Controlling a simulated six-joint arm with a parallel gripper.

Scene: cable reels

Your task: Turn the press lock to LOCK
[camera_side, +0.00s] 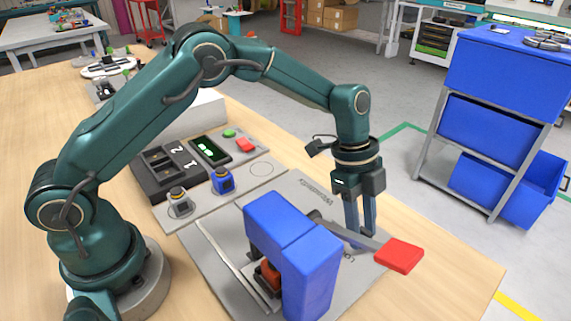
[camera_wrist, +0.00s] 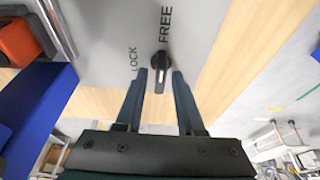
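The press lock is a small black knob (camera_wrist: 160,62) on a grey plate (camera_wrist: 110,25), with a pale line on its bar. FREE is printed beyond it and LOCK to its left in the wrist view. Its bar points down that picture, toward my gripper; I cannot tell which label it counts as set to. My gripper (camera_wrist: 160,76) is open, with one finger on each side of the knob and small gaps visible. In the side view my gripper (camera_side: 360,238) points down beside the blue press (camera_side: 312,265), behind the red-ended lever (camera_side: 400,255). Contact cannot be told.
The lever's red handle crosses close to my fingers. An orange part (camera_side: 268,277) sits under the press. Bare wooden table (camera_side: 440,245) lies right.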

